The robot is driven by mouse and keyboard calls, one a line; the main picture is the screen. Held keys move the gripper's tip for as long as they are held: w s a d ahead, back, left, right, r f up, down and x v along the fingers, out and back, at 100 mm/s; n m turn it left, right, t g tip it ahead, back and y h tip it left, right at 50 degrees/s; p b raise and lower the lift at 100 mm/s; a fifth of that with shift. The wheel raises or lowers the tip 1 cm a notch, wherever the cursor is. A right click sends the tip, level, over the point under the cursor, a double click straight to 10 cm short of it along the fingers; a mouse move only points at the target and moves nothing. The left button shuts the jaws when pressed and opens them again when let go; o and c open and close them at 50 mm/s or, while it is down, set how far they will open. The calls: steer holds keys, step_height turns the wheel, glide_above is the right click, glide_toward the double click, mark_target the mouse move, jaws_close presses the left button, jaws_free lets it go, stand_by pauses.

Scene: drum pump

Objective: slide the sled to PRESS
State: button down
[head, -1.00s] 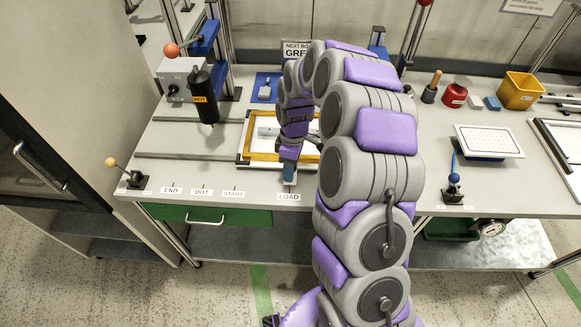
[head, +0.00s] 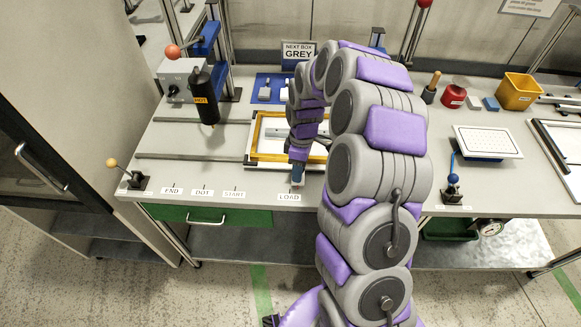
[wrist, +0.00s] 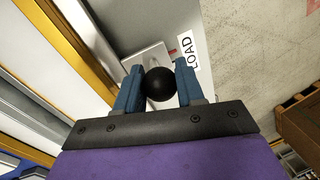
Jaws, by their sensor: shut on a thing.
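The sled is a yellow-edged frame (head: 268,158) on the bench rails, just behind the LOAD label (head: 289,197); its right part is hidden by my arm. Its yellow edge also shows at left in the wrist view (wrist: 62,48). My gripper (head: 297,180) is at the sled's front right side, close to the LOAD label. In the wrist view its blue fingers (wrist: 158,80) are shut on a round black knob (wrist: 161,86), above a small light plate.
Labels START (head: 234,195), DOT (head: 202,193) and END (head: 171,191) line the front edge at left. A black cylinder tool (head: 207,98) stands over the left rails. A white perforated plate (head: 488,141) and blue-knobbed lever (head: 453,178) are at right.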

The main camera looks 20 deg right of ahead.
steer(key=s+d+p, duration=0.1)
steer(key=s+d, duration=0.1)
steer(key=d, duration=0.6)
steer(key=s+d+p, duration=0.2)
steer(key=s+d, duration=0.1)
steer(key=d, duration=0.4)
steer(key=s+d+p, duration=0.2)
steer(key=d, duration=0.6)
steer(key=shift+s+d+r, duration=0.1)
steer(key=shift+s+d, duration=0.2)
steer(key=shift+d, duration=0.15)
steer(key=c, duration=1.1)
jaws_free()
steer(key=o, duration=0.4)
steer(key=shift+d, duration=0.4)
steer(key=shift+c, duration=0.2)
steer(key=shift+a, duration=0.2)
step_height(320, 180, up, 17)
steer(key=w+d+p, duration=0.2)
steer(key=w+p, duration=0.1)
steer(key=shift+d+f, duration=0.2)
